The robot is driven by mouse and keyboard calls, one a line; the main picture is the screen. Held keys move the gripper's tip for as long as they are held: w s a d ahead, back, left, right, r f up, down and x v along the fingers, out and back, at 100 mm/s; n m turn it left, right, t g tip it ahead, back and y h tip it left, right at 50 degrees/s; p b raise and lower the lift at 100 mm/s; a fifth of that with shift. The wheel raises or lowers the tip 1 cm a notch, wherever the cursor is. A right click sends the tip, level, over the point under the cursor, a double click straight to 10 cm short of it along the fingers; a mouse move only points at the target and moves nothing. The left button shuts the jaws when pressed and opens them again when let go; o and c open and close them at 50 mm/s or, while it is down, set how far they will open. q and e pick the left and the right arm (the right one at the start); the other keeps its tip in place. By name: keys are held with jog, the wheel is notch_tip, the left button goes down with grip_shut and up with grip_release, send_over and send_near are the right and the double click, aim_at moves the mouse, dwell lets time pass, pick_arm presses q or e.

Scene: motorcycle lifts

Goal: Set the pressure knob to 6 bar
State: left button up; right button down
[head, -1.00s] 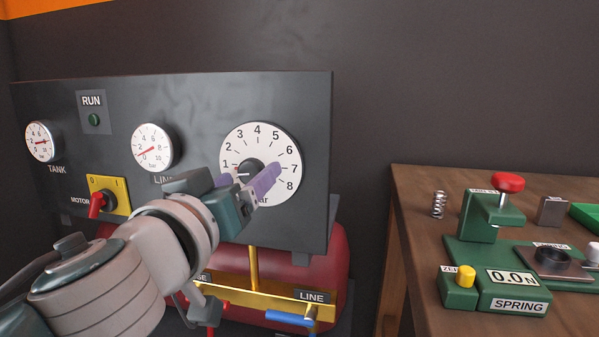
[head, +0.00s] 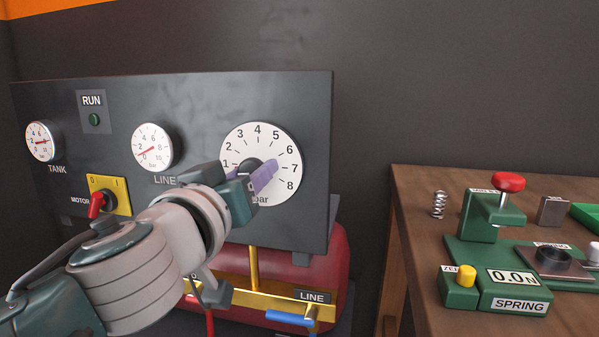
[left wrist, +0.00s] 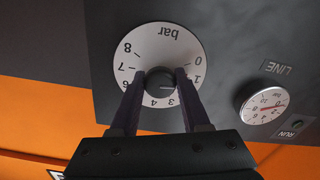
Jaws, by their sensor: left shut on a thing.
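The pressure knob (head: 249,163) is a dark round knob at the middle of a white dial (head: 258,138) numbered up to 8 bar. In the head view my left gripper (head: 255,176) is at the dial and partly covers the knob and the low numbers. In the left wrist view the dial (left wrist: 148,50) appears upside down, with the knob (left wrist: 160,81) between the two fingers of my left gripper (left wrist: 160,76). The gripper is shut on the knob. A small pale mark on the knob faces the low numbers; its exact reading is unclear. My right gripper is not in view.
The LINE gauge (head: 152,147) left of the dial has its red needle near the low end. A red motor switch (head: 98,204) and TANK gauge (head: 41,142) are further left. A blue-handled valve (head: 290,318) is below. A wooden bench (head: 412,225) with a spring tester stands right.

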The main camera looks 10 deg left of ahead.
pick_arm(q)
grip_shut()
